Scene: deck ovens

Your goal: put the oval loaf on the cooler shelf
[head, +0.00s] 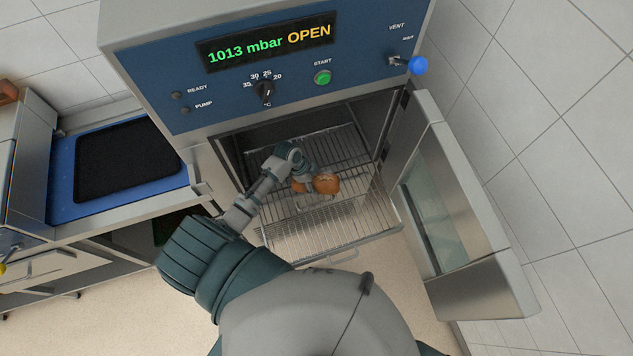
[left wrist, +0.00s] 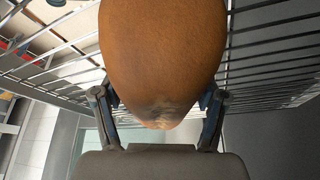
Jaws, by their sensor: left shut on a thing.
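The oval loaf (head: 326,183) is brown and sits inside the open cooler, at the wire shelf (head: 300,222). My left gripper (head: 306,180) reaches in through the doorway and is shut on the loaf. In the left wrist view the loaf (left wrist: 162,60) fills the middle, with a finger of my left gripper (left wrist: 160,105) on each side. The shelf's wires (left wrist: 270,60) run past on both sides of the loaf. I cannot tell whether the loaf touches the shelf. My right gripper is not in view.
The cooler door (head: 455,215) stands open at the right. The panel (head: 270,65) above reads 1013 mbar OPEN. A vent lever with a blue knob (head: 418,65) sticks out at the upper right. A blue tray with a black mat (head: 128,158) lies on the counter at the left.

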